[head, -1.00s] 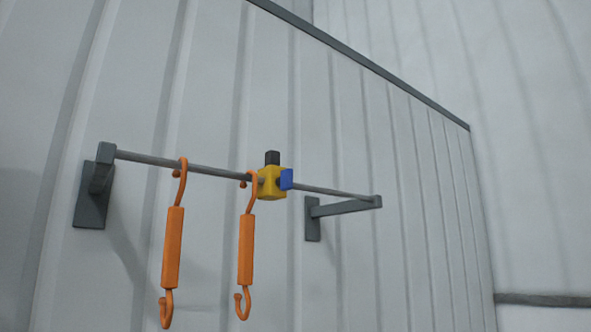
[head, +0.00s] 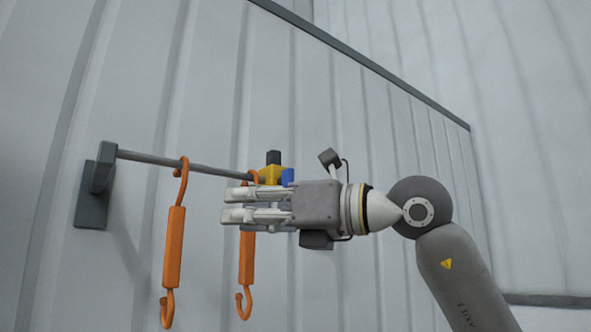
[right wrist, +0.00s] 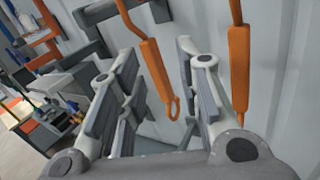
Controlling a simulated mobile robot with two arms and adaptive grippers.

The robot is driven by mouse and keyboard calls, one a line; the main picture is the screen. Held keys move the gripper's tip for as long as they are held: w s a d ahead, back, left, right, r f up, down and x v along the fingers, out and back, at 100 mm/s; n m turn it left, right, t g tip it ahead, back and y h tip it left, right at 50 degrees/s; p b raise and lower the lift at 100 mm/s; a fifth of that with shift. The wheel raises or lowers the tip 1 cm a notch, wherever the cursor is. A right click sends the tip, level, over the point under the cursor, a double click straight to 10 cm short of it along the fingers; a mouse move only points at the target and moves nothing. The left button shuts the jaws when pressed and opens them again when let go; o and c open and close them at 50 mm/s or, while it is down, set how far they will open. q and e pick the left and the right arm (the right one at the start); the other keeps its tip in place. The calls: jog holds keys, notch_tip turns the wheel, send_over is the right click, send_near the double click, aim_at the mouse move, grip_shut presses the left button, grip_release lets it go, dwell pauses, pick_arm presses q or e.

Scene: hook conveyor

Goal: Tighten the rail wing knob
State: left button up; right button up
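A yellow block (head: 271,173) sits on the grey rail (head: 190,168), with a dark knob (head: 273,157) on top and a flat blue wing-like piece (head: 288,176) on its right side. Which of these is the wing knob, I cannot tell for sure. My right gripper (head: 224,204) is open and empty. It points left in front of and just below the block, hiding the block's lower part. In the right wrist view its fingers are spread apart, and the yellow block is not seen there. My left gripper is not in view.
Two orange hooks hang from the rail: the left one (head: 173,245) is clear, the other (head: 246,270) is partly behind my right gripper. A dark bracket (head: 92,195) holds the rail's left end. In the right wrist view, cluttered equipment (right wrist: 48,115) stands at far left.

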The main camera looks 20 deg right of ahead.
aim_at(292, 170)
jog(key=s+d+r+m+t+h, duration=0.5)
jog(key=d+r+h, duration=0.35)
jog(key=d, duration=0.35)
jog(key=shift+y, duration=0.35)
jog(key=p+x, duration=0.4)
jog(key=x, duration=0.6)
jog(key=shift+w+d, duration=0.1)
jog(key=shift+d, duration=0.05)
jog(key=shift+w+a+f, duration=0.15)
jog(key=shift+w+a, duration=0.05)
jog(key=shift+w, duration=0.25)
grip_shut()
